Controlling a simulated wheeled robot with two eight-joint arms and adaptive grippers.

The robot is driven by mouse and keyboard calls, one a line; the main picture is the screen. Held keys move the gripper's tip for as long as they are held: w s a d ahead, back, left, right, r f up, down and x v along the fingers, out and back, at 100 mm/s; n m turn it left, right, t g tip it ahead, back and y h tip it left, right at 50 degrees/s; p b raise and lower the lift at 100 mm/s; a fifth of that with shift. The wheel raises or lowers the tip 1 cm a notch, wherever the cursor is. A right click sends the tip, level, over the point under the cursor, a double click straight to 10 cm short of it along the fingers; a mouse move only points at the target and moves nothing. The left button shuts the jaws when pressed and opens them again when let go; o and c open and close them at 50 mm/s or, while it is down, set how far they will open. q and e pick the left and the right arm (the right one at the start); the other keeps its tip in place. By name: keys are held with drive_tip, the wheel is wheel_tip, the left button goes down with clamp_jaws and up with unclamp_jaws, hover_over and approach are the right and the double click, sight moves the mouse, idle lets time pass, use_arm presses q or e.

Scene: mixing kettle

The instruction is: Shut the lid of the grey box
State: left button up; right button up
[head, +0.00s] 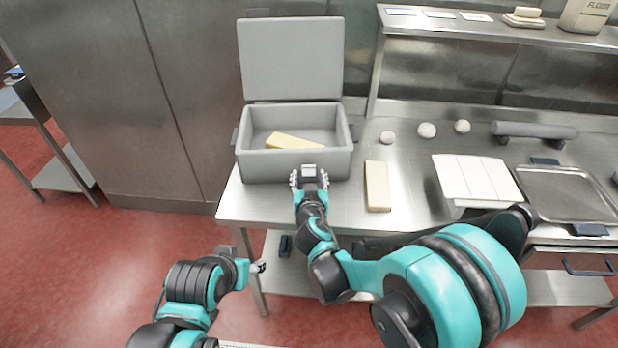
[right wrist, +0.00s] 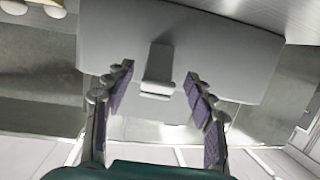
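The grey box (head: 295,168) stands on the steel table, with its lid (head: 292,58) open and upright at the back. A pale yellow block (head: 290,141) lies inside it. My right gripper (head: 310,175) is at the front wall of the box, below the rim. In the right wrist view the right gripper (right wrist: 158,75) is open, its purple-padded fingers on either side of a grey tab (right wrist: 158,66) on a grey surface. Contact with the tab cannot be told. My left gripper (head: 258,268) is low, in front of the table and away from the box; its opening is too small to tell.
Another yellow block (head: 377,186) lies on the table right of the box. Several pale balls (head: 427,130), a grey roller (head: 534,130), a white board (head: 475,180) and a metal tray (head: 566,194) are further right. A raised shelf (head: 480,28) runs behind them.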

drive_tip(key=shift+s, duration=0.1)
drive_tip(key=v, duration=1.2)
